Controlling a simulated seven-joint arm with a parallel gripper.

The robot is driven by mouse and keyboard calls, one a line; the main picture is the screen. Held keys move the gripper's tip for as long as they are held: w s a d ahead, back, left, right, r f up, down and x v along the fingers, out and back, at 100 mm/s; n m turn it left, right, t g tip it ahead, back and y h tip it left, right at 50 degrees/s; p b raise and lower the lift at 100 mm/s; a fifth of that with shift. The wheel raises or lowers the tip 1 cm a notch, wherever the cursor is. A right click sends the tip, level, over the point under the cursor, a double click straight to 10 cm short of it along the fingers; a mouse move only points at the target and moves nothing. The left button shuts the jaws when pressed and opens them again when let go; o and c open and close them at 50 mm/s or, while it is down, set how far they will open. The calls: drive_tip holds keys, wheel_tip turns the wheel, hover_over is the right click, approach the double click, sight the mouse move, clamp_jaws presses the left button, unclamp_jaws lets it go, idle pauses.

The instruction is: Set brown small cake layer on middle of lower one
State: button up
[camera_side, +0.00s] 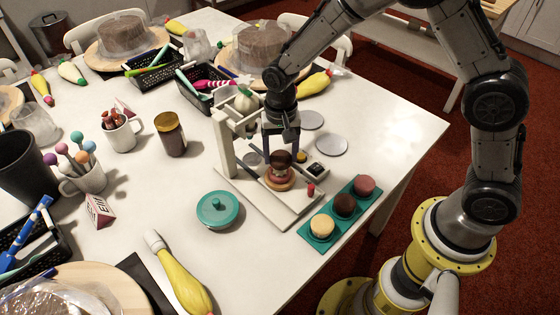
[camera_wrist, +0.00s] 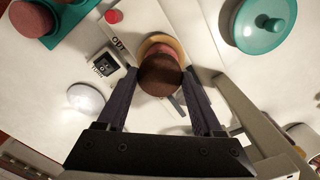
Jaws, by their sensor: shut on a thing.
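The brown small cake layer (camera_wrist: 160,76) is between the fingertips of my gripper (camera_wrist: 160,80), which is shut on it. In the side view the brown layer (camera_side: 281,157) is over the lower layer (camera_side: 279,172), which stands on a small tan turntable plate (camera_side: 279,184). In the wrist view the brown layer covers much of the reddish lower layer (camera_wrist: 161,49), whose far edge shows on the tan plate (camera_wrist: 158,38). I cannot tell whether the two layers touch.
A teal tray (camera_side: 333,224) with three small cakes lies front right of the white stand (camera_side: 262,202). The stand's upright (camera_side: 224,142) is close left of my gripper. A teal lidded dish (camera_side: 218,209) is at left.

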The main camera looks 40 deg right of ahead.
sight(280, 157)
drive_tip(key=shift+w+f, duration=0.1)
drive_tip(key=shift+f, duration=1.55)
drive_tip(key=shift+f, duration=0.1)
drive_tip(key=o, duration=0.9)
wheel_tip(280, 157, up, 13)
drive_tip(key=s+d+r+n+t, duration=0.25)
drive_tip(key=s+d+r, duration=0.35)
drive_tip(key=s+r, duration=0.35)
drive_tip(key=s+d+r+n+t, duration=0.1)
drive_tip(key=s+d+n, duration=0.1)
drive_tip(key=s, duration=0.5)
drive_tip(key=s+d+r+n+t, duration=0.1)
drive_tip(key=s+d+n+t, duration=0.1)
drive_tip(key=s, duration=0.5)
drive_tip(key=shift+s+d+r+n, duration=0.2)
drive_tip(key=shift+s+d+n, duration=0.1)
drive_tip(key=shift+n, duration=0.25)
